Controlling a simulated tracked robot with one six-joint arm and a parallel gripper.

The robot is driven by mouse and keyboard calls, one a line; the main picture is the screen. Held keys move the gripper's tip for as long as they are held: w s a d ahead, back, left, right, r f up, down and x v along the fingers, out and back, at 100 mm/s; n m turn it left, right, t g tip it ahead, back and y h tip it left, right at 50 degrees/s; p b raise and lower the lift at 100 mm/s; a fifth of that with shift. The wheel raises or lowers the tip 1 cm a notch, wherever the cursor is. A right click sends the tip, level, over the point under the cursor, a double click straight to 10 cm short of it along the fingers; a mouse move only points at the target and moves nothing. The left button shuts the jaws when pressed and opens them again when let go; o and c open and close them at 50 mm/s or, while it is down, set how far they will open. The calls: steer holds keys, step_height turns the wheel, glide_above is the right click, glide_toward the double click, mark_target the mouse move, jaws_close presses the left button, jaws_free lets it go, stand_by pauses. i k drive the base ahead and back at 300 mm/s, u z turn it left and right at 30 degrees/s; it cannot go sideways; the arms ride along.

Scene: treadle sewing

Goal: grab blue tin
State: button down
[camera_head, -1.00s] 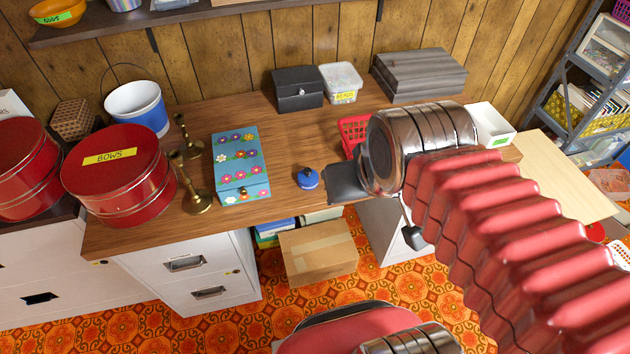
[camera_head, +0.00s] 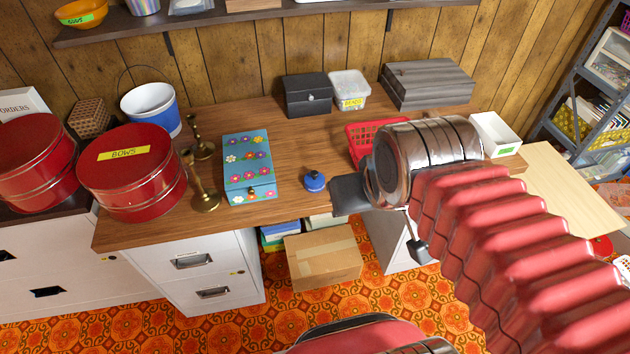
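A small round blue tin (camera_head: 314,182) with a knob-like top sits on the wooden desk (camera_head: 292,146), near its front edge. My gripper (camera_head: 384,222) is just to the right of the tin, close to the desk's front edge. Its two dark fingers are spread apart, one near the tin and one lower right. The gripper looks open, with nothing seen between the fingers. A narrow strip of desk shows between the tin and the nearer finger. My arm hides part of the desk behind it.
A blue flowered box (camera_head: 249,168) and brass candlesticks (camera_head: 204,190) stand left of the tin. A red basket (camera_head: 368,132) is behind my gripper. A black box (camera_head: 307,96) and a beads tub (camera_head: 349,90) are at the back. The desk behind the tin is clear.

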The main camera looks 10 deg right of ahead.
mark_target(310, 189)
steer(key=k, duration=1.35)
steer(key=u, duration=0.2)
steer(key=i, duration=0.35)
steer(key=u, duration=0.6)
steer(key=i, duration=1.35)
steer(key=z, duration=0.25)
